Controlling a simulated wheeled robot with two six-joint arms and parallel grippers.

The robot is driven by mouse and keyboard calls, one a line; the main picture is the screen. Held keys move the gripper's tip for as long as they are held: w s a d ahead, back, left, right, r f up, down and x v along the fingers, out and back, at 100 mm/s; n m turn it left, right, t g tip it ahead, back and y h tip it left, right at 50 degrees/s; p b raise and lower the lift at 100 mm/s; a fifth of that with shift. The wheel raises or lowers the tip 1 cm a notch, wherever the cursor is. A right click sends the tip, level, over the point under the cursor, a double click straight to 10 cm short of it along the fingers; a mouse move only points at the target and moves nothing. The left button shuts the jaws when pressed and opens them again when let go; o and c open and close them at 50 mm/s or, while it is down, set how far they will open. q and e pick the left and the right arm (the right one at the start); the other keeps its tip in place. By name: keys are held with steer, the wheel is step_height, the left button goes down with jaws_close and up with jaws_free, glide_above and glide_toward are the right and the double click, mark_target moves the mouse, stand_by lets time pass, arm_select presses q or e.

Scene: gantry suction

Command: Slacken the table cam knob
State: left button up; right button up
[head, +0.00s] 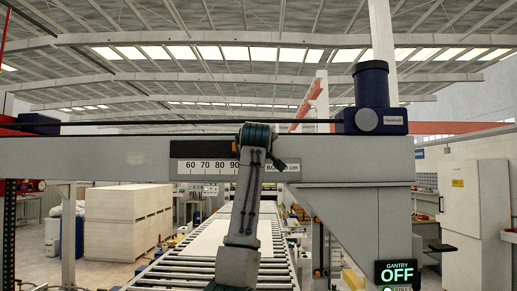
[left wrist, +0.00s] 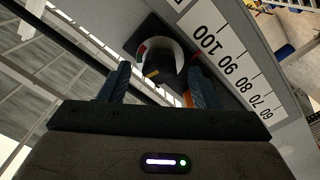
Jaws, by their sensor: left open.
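A round glossy knob (left wrist: 164,57) on a dark square base shows in the left wrist view, beside the end of the number scale. I take it for the table cam knob. In the head view it is hidden behind my left gripper (head: 257,138), which is raised against the front of the grey gantry beam (head: 95,158). In the left wrist view the two blue fingers of my left gripper (left wrist: 160,75) are apart, one on each side of the knob. I cannot tell whether they touch it. My right gripper is in neither view.
A number scale (head: 208,166) runs along the beam. A blue motor unit (head: 372,95) sits on the beam's right end. A roller conveyor (head: 170,272) with a pale board (head: 205,240) runs beneath. Stacked panels (head: 125,222) stand at left.

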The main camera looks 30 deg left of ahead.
arm_select(q)
steer(key=b+v, duration=0.5)
steer(key=v, duration=0.5)
steer(key=shift+s+b, duration=0.15)
steer(key=shift+b, duration=0.25)
steer(key=w+a+m+p, duration=0.5)
steer(key=w+m+p, duration=0.4)
steer(key=p, duration=0.1)
steer(key=shift+w+a+f, duration=0.25)
